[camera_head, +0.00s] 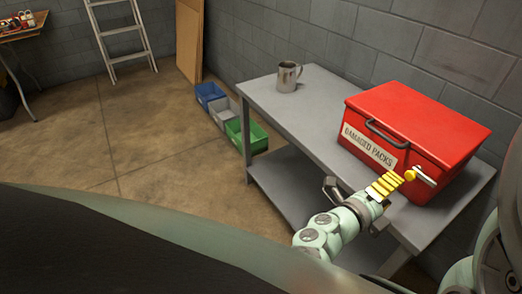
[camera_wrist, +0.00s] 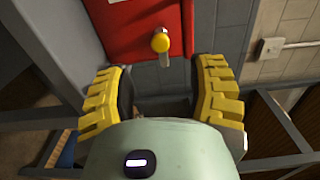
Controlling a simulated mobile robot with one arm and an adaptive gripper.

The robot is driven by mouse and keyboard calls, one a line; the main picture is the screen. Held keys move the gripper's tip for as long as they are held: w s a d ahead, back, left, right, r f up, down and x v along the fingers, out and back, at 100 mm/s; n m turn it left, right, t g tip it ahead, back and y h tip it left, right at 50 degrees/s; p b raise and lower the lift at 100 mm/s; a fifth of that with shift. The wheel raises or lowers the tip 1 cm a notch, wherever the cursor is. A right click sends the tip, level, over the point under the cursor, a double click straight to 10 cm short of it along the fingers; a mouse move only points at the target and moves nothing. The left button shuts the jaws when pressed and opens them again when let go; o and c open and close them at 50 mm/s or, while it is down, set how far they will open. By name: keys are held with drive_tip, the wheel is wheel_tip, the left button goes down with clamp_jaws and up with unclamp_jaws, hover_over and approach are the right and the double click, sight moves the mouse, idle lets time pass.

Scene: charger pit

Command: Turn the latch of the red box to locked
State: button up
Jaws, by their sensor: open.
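The red box (camera_head: 425,110) labelled "DAMAGED PACKS" stands on the grey metal table (camera_head: 300,115), lid closed. Its latch has a yellow knob (camera_head: 410,175) and a metal lever (camera_head: 426,177), low at the right end of the front face. My gripper (camera_wrist: 162,92) has yellow ribbed fingers, is open and appears not to touch the knob. In the head view my gripper (camera_head: 387,184) is close in front of the latch.
A metal mug (camera_head: 288,76) stands at the table's far left end. Blue (camera_head: 209,94), grey (camera_head: 222,113) and green (camera_head: 246,136) bins sit on the floor beside the table. A block wall runs behind the table. A wall switch (camera_wrist: 271,47) shows right of the box.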

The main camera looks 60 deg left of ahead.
sight(409, 176)
drive_tip(key=w, duration=0.8)
drive_tip(key=shift+w+d, duration=0.25)
drive_tip(key=shift+w, duration=0.05)
clamp_jaws()
